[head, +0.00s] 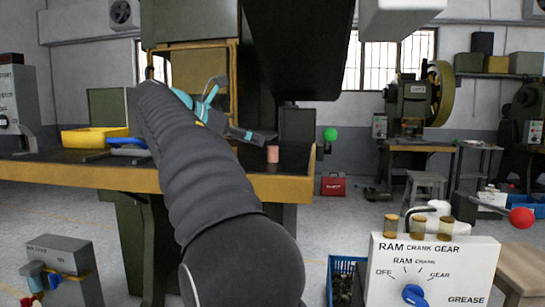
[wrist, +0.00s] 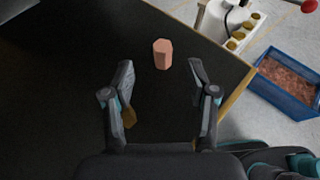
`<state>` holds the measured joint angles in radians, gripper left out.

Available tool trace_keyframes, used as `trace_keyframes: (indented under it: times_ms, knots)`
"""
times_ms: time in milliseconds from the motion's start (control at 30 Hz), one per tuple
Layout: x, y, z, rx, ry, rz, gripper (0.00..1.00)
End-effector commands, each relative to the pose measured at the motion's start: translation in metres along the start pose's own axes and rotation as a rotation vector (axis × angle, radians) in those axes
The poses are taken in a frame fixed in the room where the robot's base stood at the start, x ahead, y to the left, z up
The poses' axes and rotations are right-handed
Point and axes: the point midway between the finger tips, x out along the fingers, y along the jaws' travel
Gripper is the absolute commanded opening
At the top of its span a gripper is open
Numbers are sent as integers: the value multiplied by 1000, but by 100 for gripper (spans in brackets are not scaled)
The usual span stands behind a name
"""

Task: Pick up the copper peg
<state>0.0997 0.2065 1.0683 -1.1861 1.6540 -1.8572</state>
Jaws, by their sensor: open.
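The copper peg (head: 272,154) stands on the dark tabletop near its right end in the head view. In the wrist view the copper peg (wrist: 163,54) shows as a short pinkish faceted piece, just beyond the fingertips and about midway between them, slightly tilted in the picture. My gripper (wrist: 160,72) is open and empty, its two fingers spread on either side of the line to the peg. In the head view my gripper (head: 262,137) is above and close to the peg, partly hidden by my arm.
The dark table (head: 80,170) has a yellow edge. A yellow tray (head: 88,138) lies at its left. A white control box (head: 432,270) and a blue crate of copper pieces (wrist: 290,85) stand beyond the table's right edge. The tabletop around the peg is clear.

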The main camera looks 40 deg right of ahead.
Motion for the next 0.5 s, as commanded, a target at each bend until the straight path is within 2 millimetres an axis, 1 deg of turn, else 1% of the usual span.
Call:
trace_keyframes:
  times_ms: [33,267,333,500]
  knots:
    - [6,-1,-1,1,1,-2,58]
    - [17,-1,0,1,1,-2,58]
    - [23,-2,-1,1,1,-3,58]
    - [46,-4,-3,1,0,-5,58]
